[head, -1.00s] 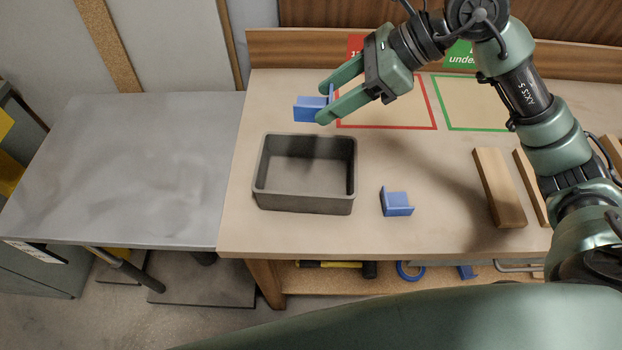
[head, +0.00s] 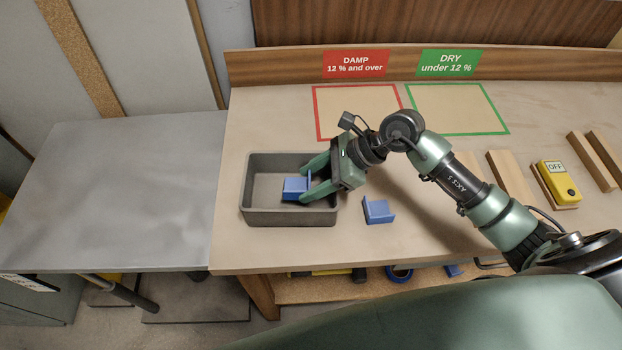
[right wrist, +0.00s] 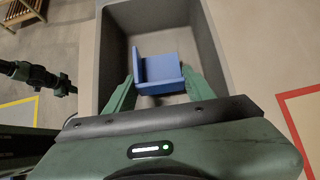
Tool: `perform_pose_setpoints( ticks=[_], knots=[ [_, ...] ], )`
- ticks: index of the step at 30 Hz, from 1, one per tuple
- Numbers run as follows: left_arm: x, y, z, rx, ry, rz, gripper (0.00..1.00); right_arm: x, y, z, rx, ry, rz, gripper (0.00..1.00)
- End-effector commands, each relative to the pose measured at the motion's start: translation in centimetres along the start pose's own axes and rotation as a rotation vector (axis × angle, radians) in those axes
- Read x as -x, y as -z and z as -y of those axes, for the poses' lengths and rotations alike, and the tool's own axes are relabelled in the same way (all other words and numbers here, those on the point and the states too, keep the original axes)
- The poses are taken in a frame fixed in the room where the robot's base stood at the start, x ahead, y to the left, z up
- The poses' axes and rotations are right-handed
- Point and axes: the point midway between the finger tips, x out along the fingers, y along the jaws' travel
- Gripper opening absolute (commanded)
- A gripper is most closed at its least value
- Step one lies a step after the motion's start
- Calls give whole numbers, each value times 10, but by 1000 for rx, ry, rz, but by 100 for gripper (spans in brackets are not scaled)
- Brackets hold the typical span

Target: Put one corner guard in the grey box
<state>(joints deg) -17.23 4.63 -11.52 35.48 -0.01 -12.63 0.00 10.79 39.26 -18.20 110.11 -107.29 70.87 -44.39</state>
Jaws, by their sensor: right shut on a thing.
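The grey box (head: 290,218) stands open on the workbench, left of its middle. My right gripper (head: 303,187) reaches down into the box from the right, shut on a blue corner guard (head: 295,186). In the right wrist view the held guard (right wrist: 158,70) sits between the fingers, with the walls of the box (right wrist: 208,60) around it. I cannot tell whether the guard touches the box floor. A second blue corner guard (head: 378,210) lies on the bench just right of the box. My left gripper is not in view.
A grey table (head: 120,190) adjoins the bench at left. Behind the box are the red damp outline (head: 316,112) and green dry outline (head: 500,118), both bare. Wooden strips (head: 510,176) and a yellow meter (head: 558,182) reading OFF lie at right.

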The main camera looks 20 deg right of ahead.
Motion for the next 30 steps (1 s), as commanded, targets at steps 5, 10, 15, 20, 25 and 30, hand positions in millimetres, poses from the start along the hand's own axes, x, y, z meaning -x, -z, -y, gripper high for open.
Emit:
perform_pose_setpoints(
  ticks=[5, 10, 15, 20, 25, 30],
  knots=[
    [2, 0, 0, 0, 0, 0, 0, -6, 6, 0, 1, 1, 0, 16],
    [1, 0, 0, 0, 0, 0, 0, -6, 6, 0, 1, 1, 0, 16],
    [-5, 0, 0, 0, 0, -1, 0, -10, 10, 0, 2, 1, 0, 16],
    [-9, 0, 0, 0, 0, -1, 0, -12, 12, 0, 1, 1, 0, 16],
    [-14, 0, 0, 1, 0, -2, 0, -15, 15, 0, 1, 0, -1, 16],
    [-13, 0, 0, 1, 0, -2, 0, -14, 14, 0, 0, 0, 0, 70]
  ],
)
